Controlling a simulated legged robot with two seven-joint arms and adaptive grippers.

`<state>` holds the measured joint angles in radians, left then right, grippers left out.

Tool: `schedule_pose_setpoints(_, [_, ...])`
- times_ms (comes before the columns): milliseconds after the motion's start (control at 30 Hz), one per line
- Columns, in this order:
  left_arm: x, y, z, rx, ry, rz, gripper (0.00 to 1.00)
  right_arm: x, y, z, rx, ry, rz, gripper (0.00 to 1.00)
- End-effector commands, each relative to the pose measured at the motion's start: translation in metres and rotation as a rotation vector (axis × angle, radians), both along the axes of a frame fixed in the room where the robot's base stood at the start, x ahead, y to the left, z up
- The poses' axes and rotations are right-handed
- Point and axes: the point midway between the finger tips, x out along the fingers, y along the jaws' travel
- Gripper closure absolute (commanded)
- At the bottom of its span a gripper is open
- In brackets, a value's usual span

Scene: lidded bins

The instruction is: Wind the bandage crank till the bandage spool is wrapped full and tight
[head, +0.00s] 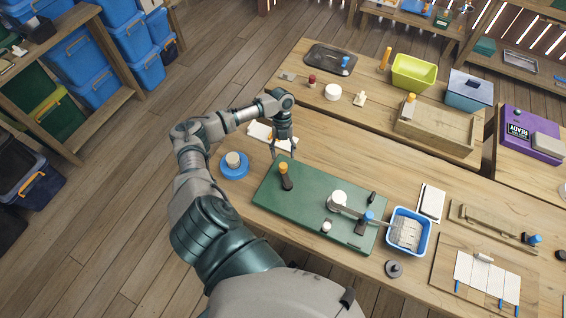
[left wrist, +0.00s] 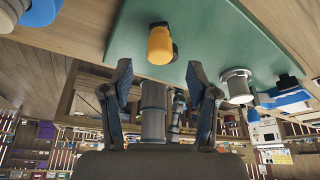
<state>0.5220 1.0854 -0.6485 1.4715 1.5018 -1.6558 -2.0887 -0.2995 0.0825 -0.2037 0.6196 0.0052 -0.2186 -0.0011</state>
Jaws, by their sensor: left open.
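A green board (head: 265,195) lies on the near table. At its left end, a dark crank arm (head: 287,184) carries an orange knob (head: 283,168); the knob also shows in the left wrist view (left wrist: 160,46). A white spool (head: 338,198) stands right of the crank, and it also shows in the left wrist view (left wrist: 237,86). A pale bandage strip (head: 370,216) runs from the spool to a blue basket (head: 394,246) holding more bandage (head: 407,232). My left gripper (head: 284,155) is open and empty, just behind the knob and apart from it. My right gripper is not in view.
A blue disc with a pale roll (head: 233,165) stands left of the board. A dark knob (head: 394,269) and a white card (head: 431,202) lie near the basket. A wooden tray (head: 433,128) and a yellow-green bin (head: 414,71) stand on the far table.

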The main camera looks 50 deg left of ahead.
Motion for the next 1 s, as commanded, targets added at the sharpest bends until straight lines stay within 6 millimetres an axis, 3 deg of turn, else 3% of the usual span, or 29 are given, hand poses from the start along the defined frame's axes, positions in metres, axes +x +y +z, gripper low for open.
schedule_pose_setpoints(100, [0.007, 0.008, 0.022, 0.001, -0.002, 0.0, 0.41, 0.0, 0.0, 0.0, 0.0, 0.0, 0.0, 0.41])
schedule_pose_setpoints(300, [0.012, 0.014, 0.043, -0.001, 0.001, 0.001, 0.41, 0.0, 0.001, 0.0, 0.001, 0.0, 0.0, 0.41])
schedule_pose_setpoints(1000, [0.013, 0.015, 0.045, 0.0, 0.001, 0.0, 0.41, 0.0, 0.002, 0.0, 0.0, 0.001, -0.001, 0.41])
